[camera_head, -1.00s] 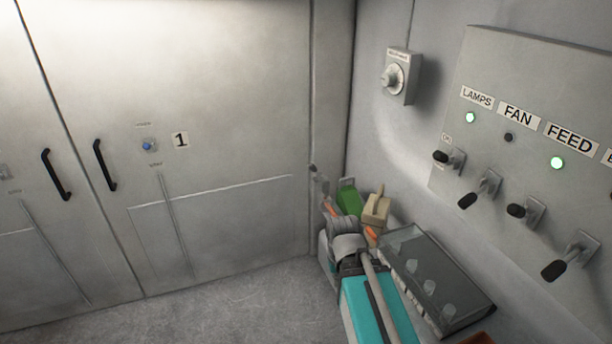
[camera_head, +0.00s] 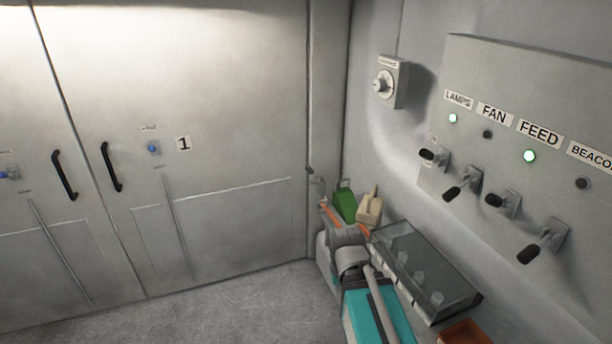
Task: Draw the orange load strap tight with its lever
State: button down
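A narrow orange piece (camera_head: 330,215), perhaps part of the orange load strap, shows low in the corner beside the cabinet. A second small orange bit (camera_head: 365,231) shows just to its right. Grey rounded parts and a teal body, apparently my arm, stretch from the bottom edge toward that corner and cover much of what is there. I cannot make out the strap's lever or how tight the strap is. My gripper's fingers cannot be seen.
A green container (camera_head: 345,203) and a beige one (camera_head: 369,208) stand in the corner. A clear-lidded box (camera_head: 425,272) and a red-brown tray (camera_head: 466,333) lie to the right. A switch panel (camera_head: 540,110) and dial box (camera_head: 391,82) hang on the right wall. Floor (camera_head: 230,310) is clear before the cabinet (camera_head: 220,90).

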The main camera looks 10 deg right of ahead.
aim_at(308, 168)
jog(key=z, duration=0.1)
jog(key=i, duration=0.95)
jog(key=u, duration=0.05)
